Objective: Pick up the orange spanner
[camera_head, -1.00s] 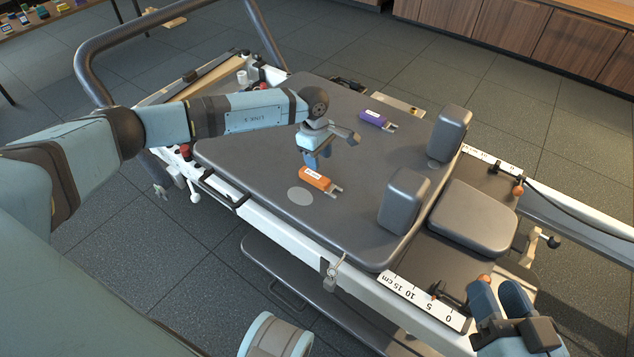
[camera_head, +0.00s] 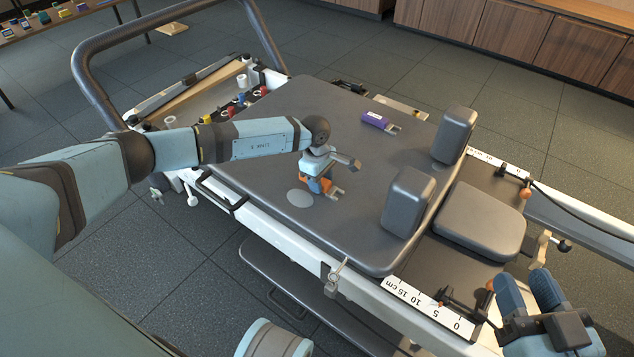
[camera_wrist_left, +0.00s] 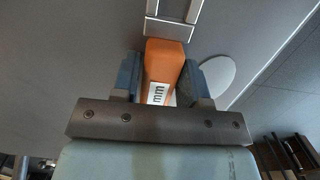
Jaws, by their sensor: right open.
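The orange spanner (camera_head: 329,187) lies on the dark padded carriage; its grey open jaw points right in the head view. Its orange handle and a white label with "mm" show in the left wrist view (camera_wrist_left: 164,62). My left gripper (camera_head: 318,186) is down over the handle, pointing at the pad. In the left wrist view its two blue fingers (camera_wrist_left: 163,82) stand on either side of the handle, very close to it; I cannot tell whether they press on it. My right gripper (camera_head: 533,288) is open and empty at the lower right, beyond the carriage.
A purple spanner (camera_head: 376,120) lies farther back on the carriage (camera_head: 270,130). Two upright grey shoulder pads (camera_head: 408,202) and a headrest (camera_head: 480,222) stand to the right. A pale round disc (camera_head: 300,198) is just left of the orange spanner.

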